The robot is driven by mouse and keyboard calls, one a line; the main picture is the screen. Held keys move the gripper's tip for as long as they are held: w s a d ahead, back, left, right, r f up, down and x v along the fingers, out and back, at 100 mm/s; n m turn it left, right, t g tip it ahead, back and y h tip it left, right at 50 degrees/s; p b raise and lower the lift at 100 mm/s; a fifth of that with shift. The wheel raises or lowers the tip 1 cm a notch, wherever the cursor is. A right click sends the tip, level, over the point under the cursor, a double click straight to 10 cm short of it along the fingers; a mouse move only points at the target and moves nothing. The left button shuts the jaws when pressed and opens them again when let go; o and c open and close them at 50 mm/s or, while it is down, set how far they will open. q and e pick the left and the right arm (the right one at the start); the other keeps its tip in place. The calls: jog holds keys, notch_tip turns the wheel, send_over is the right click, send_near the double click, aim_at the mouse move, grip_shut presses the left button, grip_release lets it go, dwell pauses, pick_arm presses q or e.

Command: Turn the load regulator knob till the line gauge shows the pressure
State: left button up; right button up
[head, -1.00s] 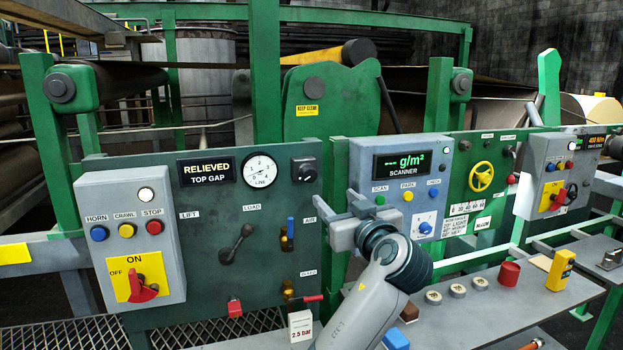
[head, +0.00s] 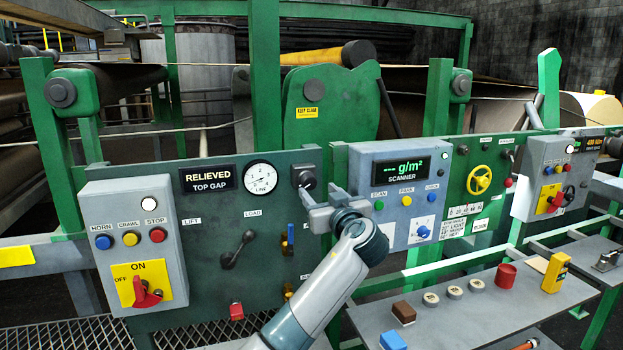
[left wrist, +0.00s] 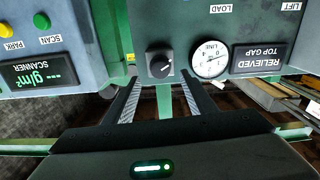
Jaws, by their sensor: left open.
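The load regulator knob (head: 304,177) is a small black knob at the panel's upper right corner, and it also shows in the left wrist view (left wrist: 159,64). The round white line gauge (head: 261,178) is beside it on the left; its face shows in the left wrist view (left wrist: 209,59), upside down. I cannot read its needle surely. My left gripper (head: 318,196) is open and empty, close below and right of the knob. In the left wrist view the knob lies between the finger lines, just beyond the fingertips (left wrist: 158,82). My right gripper is out of view.
A "RELIEVED TOP GAP" display (head: 208,177) is left of the gauge. The load lever (head: 237,249) and blue-handled air valve (head: 290,240) sit below. The scanner box (head: 390,232) juts out at the right. My left arm covers the panel's lower right.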

aim_at(311, 184)
pick_arm(q)
jog(key=p+x, duration=0.1)
jog(key=x, duration=0.3)
jog(key=shift+r, duration=0.15)
jog(key=shift+p+x, duration=0.55)
jog(key=shift+x, duration=0.7)
jog(key=c, duration=0.9)
jog(key=shift+f, duration=0.25)
jog(key=shift+c, duration=0.7)
